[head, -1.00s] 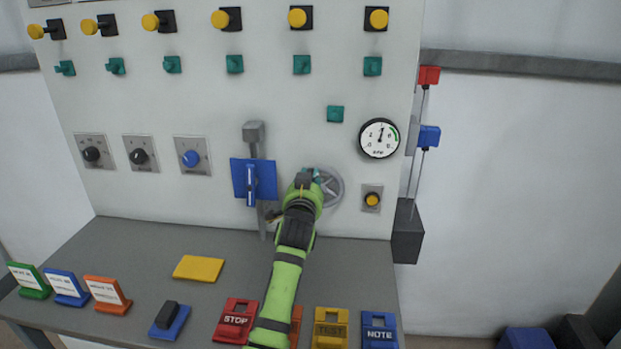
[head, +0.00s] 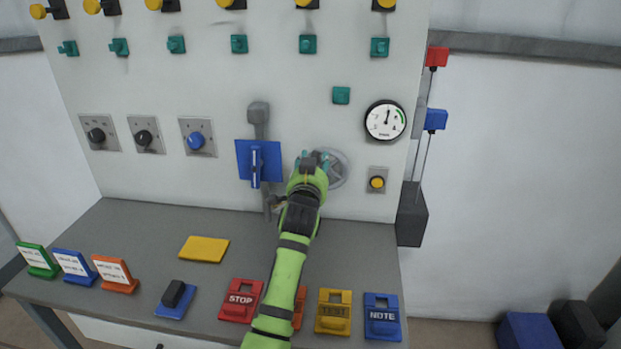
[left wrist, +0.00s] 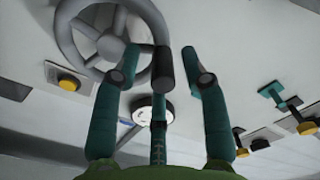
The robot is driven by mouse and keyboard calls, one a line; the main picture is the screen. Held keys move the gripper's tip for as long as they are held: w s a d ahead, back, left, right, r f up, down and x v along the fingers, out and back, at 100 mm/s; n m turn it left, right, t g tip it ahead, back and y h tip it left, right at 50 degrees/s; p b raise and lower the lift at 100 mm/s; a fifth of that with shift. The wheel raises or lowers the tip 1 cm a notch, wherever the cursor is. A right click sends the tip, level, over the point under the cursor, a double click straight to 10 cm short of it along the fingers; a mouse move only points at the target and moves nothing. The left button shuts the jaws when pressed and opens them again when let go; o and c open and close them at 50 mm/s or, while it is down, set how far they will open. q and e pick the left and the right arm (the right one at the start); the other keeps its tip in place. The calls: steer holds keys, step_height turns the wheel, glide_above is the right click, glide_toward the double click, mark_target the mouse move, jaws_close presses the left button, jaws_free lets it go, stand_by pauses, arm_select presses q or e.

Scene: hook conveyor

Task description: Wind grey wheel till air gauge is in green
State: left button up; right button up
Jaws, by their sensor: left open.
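The grey wheel (head: 341,171) is on the panel, partly hidden behind my left gripper (head: 315,161). In the left wrist view the wheel (left wrist: 110,46) is at the upper left, with its rim close to the fingertips. My left gripper (left wrist: 163,75) is open, its fingers spread. A dark cylinder (left wrist: 163,68) shows between the outer fingers; I cannot tell whether it is a wheel handle or a fingertip. The air gauge (head: 386,120) is up and right of the wheel. Its needle points nearly straight up, left of the green arc. My right gripper is out of view.
A blue plate with a lever (head: 257,163) is just left of the gripper. A yellow button (head: 377,182) is right of the wheel. Below, the grey bench (head: 140,235) holds red STOP (head: 241,300), yellow TEST (head: 333,312) and blue NOTE (head: 382,316) blocks.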

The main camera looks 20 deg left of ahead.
arm_select(q)
steer(key=v, duration=1)
steer(key=shift+s, duration=0.4)
steer(key=shift+d, duration=0.1)
